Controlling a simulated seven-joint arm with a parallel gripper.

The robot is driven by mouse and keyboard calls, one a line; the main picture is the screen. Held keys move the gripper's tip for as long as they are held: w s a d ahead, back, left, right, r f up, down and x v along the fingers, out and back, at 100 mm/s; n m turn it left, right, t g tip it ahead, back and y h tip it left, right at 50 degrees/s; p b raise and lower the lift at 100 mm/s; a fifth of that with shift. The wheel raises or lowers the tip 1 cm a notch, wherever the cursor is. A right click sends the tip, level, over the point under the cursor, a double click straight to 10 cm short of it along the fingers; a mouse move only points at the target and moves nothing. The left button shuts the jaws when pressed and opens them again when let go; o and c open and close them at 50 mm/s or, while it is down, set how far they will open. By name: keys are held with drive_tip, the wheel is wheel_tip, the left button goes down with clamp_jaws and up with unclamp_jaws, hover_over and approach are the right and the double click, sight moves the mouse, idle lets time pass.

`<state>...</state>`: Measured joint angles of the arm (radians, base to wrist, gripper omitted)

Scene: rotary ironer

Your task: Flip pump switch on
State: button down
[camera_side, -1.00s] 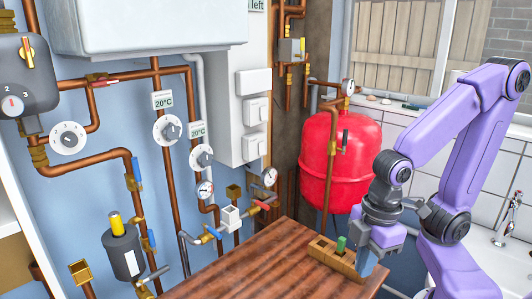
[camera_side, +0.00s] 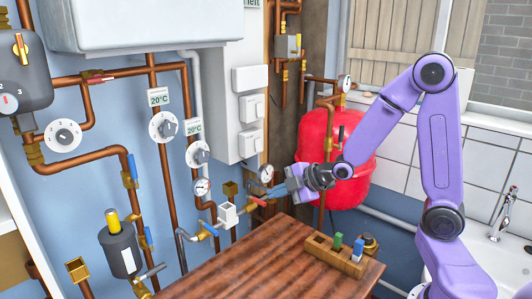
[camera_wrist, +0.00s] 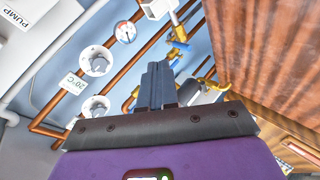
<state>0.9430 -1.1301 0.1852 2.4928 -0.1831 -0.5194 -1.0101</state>
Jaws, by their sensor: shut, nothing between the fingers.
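White rocker switches sit in a column on the white cabinet side in the side view: an upper switch (camera_side: 250,109) and a lower switch (camera_side: 250,142). Their labels are not readable there, so I cannot tell which is the pump's. In the wrist view a "PUMP" label (camera_wrist: 18,14) shows on a white surface at the top left corner. My gripper (camera_side: 268,190) is below and slightly right of the switches, pointing left, apart from them. Its fingers are together and empty in the wrist view (camera_wrist: 154,84).
A pressure gauge (camera_side: 266,173) and a red-handled valve (camera_side: 257,201) are close to my fingertips. Copper pipes and dials (camera_side: 197,154) cover the wall at left. The wooden table (camera_side: 235,270) holds a block (camera_side: 333,256) with coloured pegs. A red tank (camera_side: 312,135) stands behind my arm.

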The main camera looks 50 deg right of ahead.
sight(259, 150)
drive_tip(key=w+d+r+n+t+h, duration=0.1)
drive_tip(key=w+d+t, duration=0.1)
drive_tip(key=d, duration=0.5)
drive_tip(key=w+d+r+n+t+h, duration=0.1)
drive_tip(key=w+d+r+t+h, duration=0.1)
drive_tip(key=d, duration=0.6)
drive_tip(key=shift+r+t, duration=0.15)
drive_tip(key=shift+t, duration=0.75)
drive_tip(key=w, duration=0.4)
drive_tip(key=w+f, duration=0.1)
drive_tip(key=w, duration=0.9)
drive_tip(key=shift+f, duration=0.4)
drive_tip(key=shift+w, duration=0.15)
